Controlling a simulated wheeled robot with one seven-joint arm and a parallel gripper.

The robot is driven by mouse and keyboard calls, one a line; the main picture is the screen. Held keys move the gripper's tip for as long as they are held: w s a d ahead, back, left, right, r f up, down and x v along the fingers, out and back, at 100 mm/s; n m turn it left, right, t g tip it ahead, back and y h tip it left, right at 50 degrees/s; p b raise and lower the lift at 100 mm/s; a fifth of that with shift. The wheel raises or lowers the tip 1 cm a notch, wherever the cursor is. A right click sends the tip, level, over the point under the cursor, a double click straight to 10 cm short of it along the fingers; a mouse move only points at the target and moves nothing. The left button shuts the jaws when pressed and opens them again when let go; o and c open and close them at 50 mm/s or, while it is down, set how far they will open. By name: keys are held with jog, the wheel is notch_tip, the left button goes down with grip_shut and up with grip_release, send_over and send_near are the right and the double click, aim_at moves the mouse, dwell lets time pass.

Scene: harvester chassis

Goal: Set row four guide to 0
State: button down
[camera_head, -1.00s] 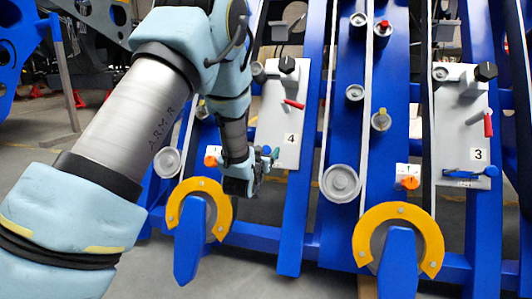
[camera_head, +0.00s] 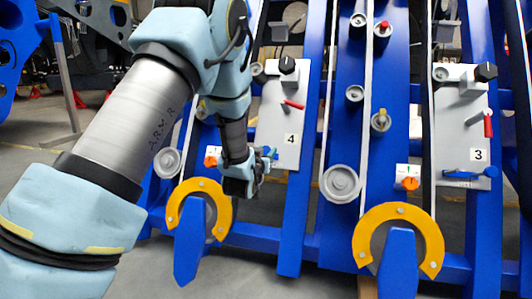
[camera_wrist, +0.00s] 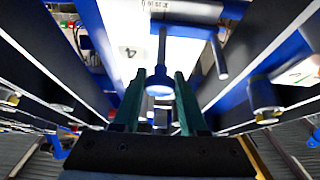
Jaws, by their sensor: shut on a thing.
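The row four panel (camera_head: 281,122) is a pale plate marked 4, with a black knob at its top and a red lever below. The row four guide (camera_head: 270,152) is a blue part at the panel's lower end, mostly hidden by my gripper (camera_head: 261,160). In the wrist view, the panel (camera_wrist: 125,35) shows upside down with part of a scale at the top edge. My gripper (camera_wrist: 160,78) has its two dark green fingers on either side of a blue round-ended handle (camera_wrist: 160,88) and is shut on it. The guide's scale reading is too small to tell.
The row three panel (camera_head: 460,125) stands to the right with its own blue guide (camera_head: 470,172). Orange knobs (camera_head: 407,184) and yellow half-rings (camera_head: 428,235) sit low on the blue frame. Blue beams (camera_head: 300,215) flank my gripper closely.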

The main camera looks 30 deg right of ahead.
dwell(0.6)
jog(key=shift+s+d, duration=1.25)
jog(key=shift+d, duration=0.05)
jog(key=shift+c, duration=2.4)
grip_release()
jog(key=p+v, duration=0.4)
jog(key=v, duration=0.6)
jog(key=shift+s+a, duration=0.3)
